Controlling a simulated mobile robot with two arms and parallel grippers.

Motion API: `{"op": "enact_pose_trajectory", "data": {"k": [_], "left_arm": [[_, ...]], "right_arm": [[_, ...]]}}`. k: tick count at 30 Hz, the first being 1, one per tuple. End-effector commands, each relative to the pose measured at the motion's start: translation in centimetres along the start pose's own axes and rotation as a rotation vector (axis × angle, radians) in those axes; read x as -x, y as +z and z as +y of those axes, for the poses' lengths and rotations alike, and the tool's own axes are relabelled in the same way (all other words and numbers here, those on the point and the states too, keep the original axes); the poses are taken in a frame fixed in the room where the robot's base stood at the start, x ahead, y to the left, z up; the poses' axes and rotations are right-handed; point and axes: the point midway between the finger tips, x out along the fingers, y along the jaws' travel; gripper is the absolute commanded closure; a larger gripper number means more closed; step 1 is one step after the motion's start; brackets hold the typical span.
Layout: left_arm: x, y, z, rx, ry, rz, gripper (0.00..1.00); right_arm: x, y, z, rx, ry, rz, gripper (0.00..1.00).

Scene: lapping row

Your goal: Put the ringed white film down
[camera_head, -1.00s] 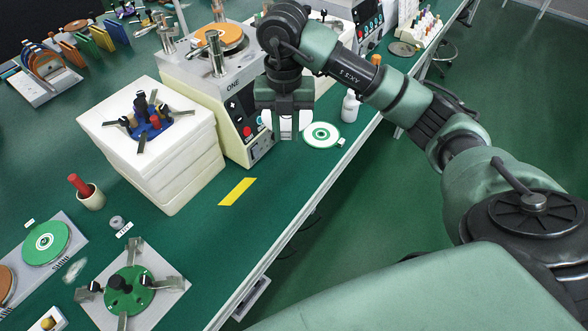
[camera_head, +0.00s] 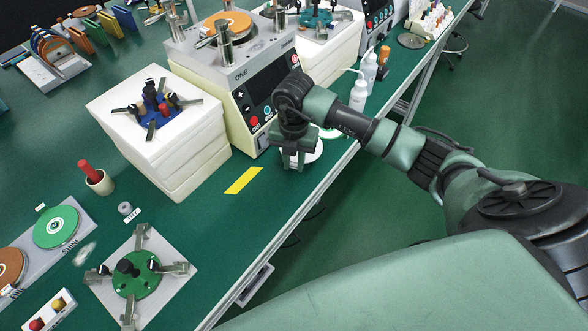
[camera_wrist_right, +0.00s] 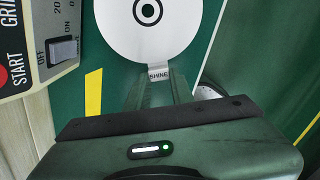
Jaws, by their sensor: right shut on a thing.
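The ringed white film (camera_wrist_right: 125,28) is a white disc with a black ring and dot at its centre, cut by the top edge of the right wrist view. Its small tab (camera_wrist_right: 159,75), marked SHINE, is between the fingertips of my right gripper (camera_wrist_right: 160,84), which is shut on it. In the head view the right gripper (camera_head: 294,164) is low over the green bench, right of the yellow strip (camera_head: 243,180). The film's white edge (camera_head: 315,151) shows beside it, mostly hidden. I cannot tell whether the film touches the bench. My left gripper is not in view.
The machine marked ONE (camera_head: 245,80) stands close behind and left of the gripper. White bottles (camera_head: 358,94) stand farther back. The bench's front edge (camera_head: 325,190) is near on the right.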

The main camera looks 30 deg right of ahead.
Motion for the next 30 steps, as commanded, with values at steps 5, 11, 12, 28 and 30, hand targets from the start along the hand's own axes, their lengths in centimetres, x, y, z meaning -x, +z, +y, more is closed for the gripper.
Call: {"op": "enact_pose_trajectory", "data": {"k": [5, 11, 12, 28, 30], "left_arm": [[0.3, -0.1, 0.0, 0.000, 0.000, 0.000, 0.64], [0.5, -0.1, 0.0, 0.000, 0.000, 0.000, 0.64], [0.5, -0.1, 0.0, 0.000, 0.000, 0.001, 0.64], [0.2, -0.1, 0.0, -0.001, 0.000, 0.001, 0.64], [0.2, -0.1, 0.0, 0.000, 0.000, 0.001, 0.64]], "right_arm": [[-2.5, -0.1, -0.1, -0.002, -0.004, 0.004, 1.00], [-4.3, -0.1, 0.0, 0.000, -0.001, 0.001, 1.00], [-4.3, -0.1, 0.0, 0.000, -0.001, 0.000, 1.00], [-4.6, -0.1, -0.1, 0.000, -0.002, 0.001, 0.55], [-4.6, -0.1, -0.1, 0.000, -0.002, 0.001, 0.55]]}}
